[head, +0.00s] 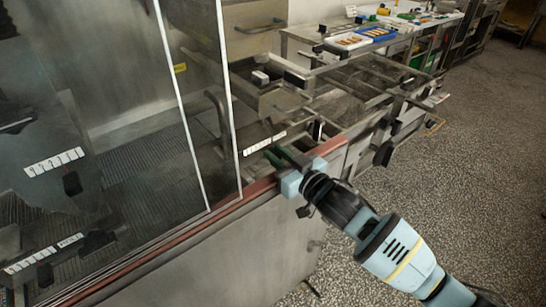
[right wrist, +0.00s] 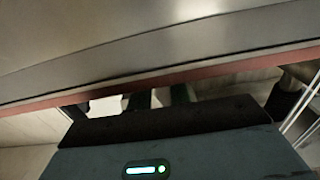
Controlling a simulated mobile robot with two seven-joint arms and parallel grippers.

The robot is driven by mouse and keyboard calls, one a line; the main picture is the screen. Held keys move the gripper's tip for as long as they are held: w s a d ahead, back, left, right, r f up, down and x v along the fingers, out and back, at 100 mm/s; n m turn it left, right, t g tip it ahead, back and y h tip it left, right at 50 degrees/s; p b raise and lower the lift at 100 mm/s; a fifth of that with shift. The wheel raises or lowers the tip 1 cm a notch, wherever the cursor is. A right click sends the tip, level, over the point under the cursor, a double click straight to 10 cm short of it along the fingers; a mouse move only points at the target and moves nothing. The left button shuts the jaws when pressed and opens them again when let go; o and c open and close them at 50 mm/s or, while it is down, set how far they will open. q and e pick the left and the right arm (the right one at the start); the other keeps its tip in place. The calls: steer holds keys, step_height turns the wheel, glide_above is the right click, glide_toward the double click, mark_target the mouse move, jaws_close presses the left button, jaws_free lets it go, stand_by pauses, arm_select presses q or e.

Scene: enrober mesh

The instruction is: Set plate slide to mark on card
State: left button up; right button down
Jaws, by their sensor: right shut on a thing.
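My right gripper (head: 277,157) reaches over the red-brown rail of the machine, close to a white marked strip (head: 265,143). It is shut on a small part that its fingers mostly hide; I cannot tell whether this is the plate slide. In the right wrist view the fingers (right wrist: 160,98) show only partly, below the rail. Other white marked strips lie behind the glass at the left, one upper (head: 54,161) and one lower (head: 44,254), with dark knobs near them. I cannot make out the card or its mark for certain. My left gripper is not in view.
Tall glass panels (head: 205,100) stand left of my right gripper. The red-brown rail (head: 150,256) runs along the machine's front edge. Open metal framework (head: 350,85) lies beyond. The speckled floor at right is clear.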

steer(key=c, duration=1.3)
jaws_free()
steer(key=shift+w+d, duration=0.2)
steer(key=shift+d, duration=0.1)
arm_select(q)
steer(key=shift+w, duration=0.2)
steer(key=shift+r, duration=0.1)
arm_select(e)
steer(key=shift+s+a, duration=0.1)
steer(key=shift+s, duration=0.1)
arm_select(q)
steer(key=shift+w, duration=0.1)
arm_select(e)
steer(key=shift+v, duration=3.8)
